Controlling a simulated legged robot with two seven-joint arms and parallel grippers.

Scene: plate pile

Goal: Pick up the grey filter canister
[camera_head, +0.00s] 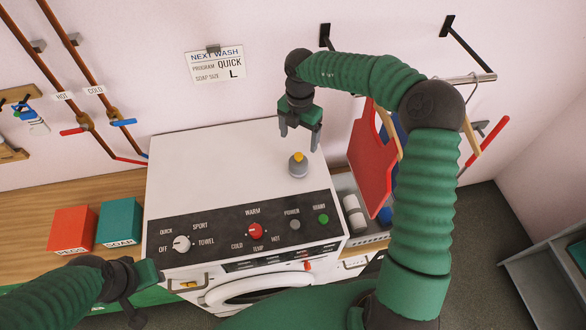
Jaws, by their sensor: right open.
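A small grey canister (298,169) with an orange-yellow knob on top stands upright on the white top of the washing machine (210,165), near the back of its control panel. My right gripper (299,141) is open and empty. Its fingers point down, and it appears above and slightly behind the canister in the picture, apart from it. My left gripper (146,294) is low at the left, in front of the machine, far from the canister. The picture does not show clearly whether its jaws are open.
The control panel (270,237) has several knobs. Right of the machine, a pale cylinder (353,212) lies in a narrow grey space. Red and teal boxes (119,222) stand on the wooden counter at left. Red and blue items hang at right, by my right arm. The machine top is otherwise clear.

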